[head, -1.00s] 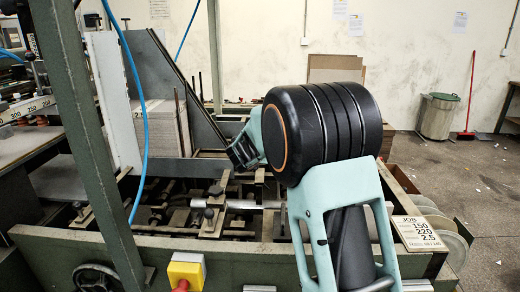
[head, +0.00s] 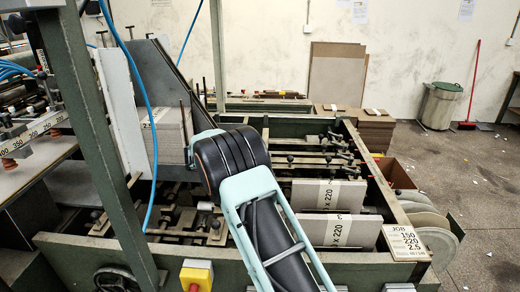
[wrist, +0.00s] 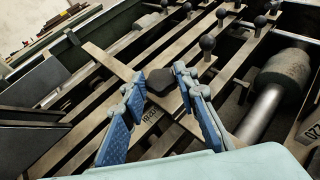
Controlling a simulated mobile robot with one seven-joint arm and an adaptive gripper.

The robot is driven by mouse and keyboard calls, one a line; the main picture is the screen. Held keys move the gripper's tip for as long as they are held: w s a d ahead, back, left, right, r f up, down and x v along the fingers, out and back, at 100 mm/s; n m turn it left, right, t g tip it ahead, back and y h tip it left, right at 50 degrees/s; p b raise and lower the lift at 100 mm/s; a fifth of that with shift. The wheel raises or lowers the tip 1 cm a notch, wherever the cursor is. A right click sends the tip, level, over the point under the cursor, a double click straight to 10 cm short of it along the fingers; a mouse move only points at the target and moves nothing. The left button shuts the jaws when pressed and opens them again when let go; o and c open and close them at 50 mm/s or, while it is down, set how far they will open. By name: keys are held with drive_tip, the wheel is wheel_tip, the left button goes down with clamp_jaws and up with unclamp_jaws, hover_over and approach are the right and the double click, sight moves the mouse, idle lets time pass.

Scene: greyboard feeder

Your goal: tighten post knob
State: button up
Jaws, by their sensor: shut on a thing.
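In the wrist view a dark, rounded post knob (wrist: 160,82) sits above a flat metal bar with a number marked on it. My gripper (wrist: 159,77) has blue pads, one on each side of this knob, and is shut on it. Whether the knob sits fully down on its post cannot be seen. In the head view my black and pale-green arm reaches down into the feeder frame (head: 130,252) and hides the gripper and the held knob.
Several other ball-topped posts (wrist: 207,43) stand on nearby bars. A thick roller (wrist: 285,75) lies to the right in the wrist view. Labelled board stacks (head: 345,195) stand right of my arm, and another stack (head: 172,130) stands behind it. A blue hose hangs at the left.

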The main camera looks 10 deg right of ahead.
drive_tip(key=shift+w+a+m+g+h+p, duration=0.1)
drive_tip(key=shift+m+g+h+p, duration=0.45)
drive_tip(key=shift+m+g, duration=0.15)
drive_tip(key=o, duration=1.2)
drive_tip(key=shift+c, duration=0.2)
drive_tip(key=v, duration=1.2)
